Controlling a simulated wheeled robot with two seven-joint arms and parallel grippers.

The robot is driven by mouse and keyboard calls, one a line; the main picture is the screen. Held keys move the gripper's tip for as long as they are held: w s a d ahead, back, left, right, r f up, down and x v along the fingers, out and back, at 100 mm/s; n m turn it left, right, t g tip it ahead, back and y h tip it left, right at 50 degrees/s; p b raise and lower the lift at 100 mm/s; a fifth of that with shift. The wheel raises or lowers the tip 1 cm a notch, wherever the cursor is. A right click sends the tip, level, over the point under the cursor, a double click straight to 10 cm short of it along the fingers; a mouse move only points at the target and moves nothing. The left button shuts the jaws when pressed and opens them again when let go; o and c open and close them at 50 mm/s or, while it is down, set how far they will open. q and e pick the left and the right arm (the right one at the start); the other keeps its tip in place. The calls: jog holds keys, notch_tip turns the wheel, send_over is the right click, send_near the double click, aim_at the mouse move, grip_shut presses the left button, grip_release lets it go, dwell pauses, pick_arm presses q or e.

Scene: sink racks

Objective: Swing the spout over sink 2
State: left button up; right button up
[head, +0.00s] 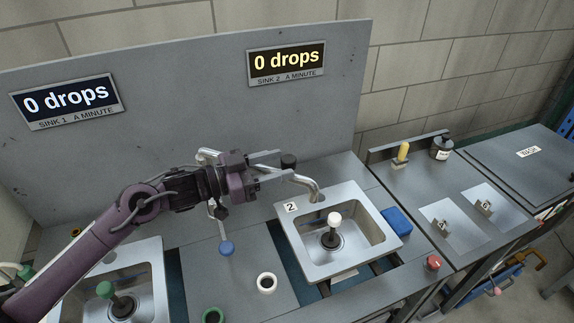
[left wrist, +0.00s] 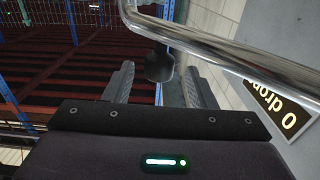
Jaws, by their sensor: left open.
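The chrome spout (head: 306,183) runs from behind my left gripper to the right. Its bent tip shows at the back-left edge of sink 2 (head: 312,268); I cannot tell exactly how far over the basin it reaches. A black knob (head: 288,160) is on the spout. My left gripper (head: 281,167) is open, with its fingers on either side of the knob. In the left wrist view the knob (left wrist: 159,66) hangs between the spread fingers, and the spout (left wrist: 215,50) crosses above. The gripper and wrist hide part of the pipe. My right gripper is not in view.
Sink 1 (head: 158,275) is at lower left, with a green-knobbed plug (head: 105,290). A white-knobbed plug (head: 334,219) stands in sink 2. A grey panel (head: 190,95) rises behind; both displays read 0 drops.

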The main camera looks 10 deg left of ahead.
pick_arm(q)
jog(key=b+v, duration=0.1)
jog(key=v, duration=0.3)
jog(key=shift+s+a, duration=0.2)
dwell(0.3)
